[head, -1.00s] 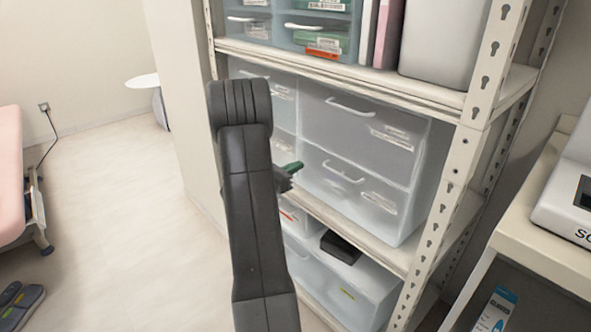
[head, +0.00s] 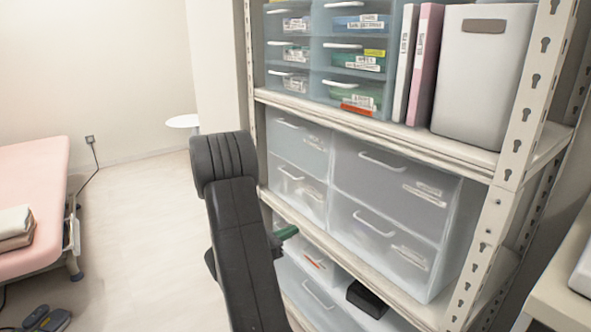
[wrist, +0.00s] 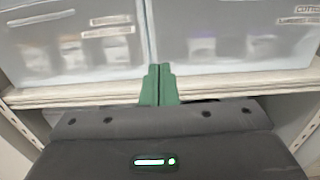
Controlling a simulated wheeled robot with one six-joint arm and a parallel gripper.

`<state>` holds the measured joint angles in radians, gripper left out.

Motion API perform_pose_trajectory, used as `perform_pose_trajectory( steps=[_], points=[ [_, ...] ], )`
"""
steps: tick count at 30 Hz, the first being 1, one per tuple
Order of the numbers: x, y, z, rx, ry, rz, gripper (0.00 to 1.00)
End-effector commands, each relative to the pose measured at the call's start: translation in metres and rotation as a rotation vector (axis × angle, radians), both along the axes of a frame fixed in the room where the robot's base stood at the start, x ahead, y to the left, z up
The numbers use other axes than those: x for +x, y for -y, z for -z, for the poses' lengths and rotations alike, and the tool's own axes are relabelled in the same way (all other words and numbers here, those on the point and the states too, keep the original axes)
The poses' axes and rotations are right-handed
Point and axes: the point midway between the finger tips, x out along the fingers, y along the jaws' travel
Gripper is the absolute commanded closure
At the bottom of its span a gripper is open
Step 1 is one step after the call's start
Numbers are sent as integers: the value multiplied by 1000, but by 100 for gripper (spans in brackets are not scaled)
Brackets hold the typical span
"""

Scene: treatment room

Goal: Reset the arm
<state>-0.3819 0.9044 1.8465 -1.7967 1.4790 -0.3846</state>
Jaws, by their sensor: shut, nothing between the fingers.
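My gripper (wrist: 159,86) shows in the wrist view with its two green fingers together, shut and empty. Behind the fingertips are the shelf edge and the lower part of clear drawers (wrist: 225,50). In the head view my dark arm stands upright in front of the shelf's left side, and a green finger of my gripper (head: 287,232) pokes out to the right of it. The rest of the gripper is hidden behind the arm. I cannot tell whether the fingertips touch the shelf.
A metal shelf rack (head: 480,165) holds clear drawer units (head: 395,205), blue drawers, binders and a white bin (head: 487,65). A black box (head: 367,299) sits lower down. A pink bed (head: 35,185) stands at left. The floor (head: 140,230) between is mostly clear.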

Motion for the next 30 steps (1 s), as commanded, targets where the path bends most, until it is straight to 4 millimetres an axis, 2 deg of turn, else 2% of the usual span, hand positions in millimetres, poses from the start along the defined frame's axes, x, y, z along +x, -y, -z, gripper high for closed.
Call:
perform_pose_trajectory(
  steps=[8, 22, 30],
  points=[
    [5, 8, 1, 1, 0, 3, 100],
    [52, 75, 2, 1, 2, 5, 100],
    [64, 98, -1, 1, 2, 0, 100]
  ],
)
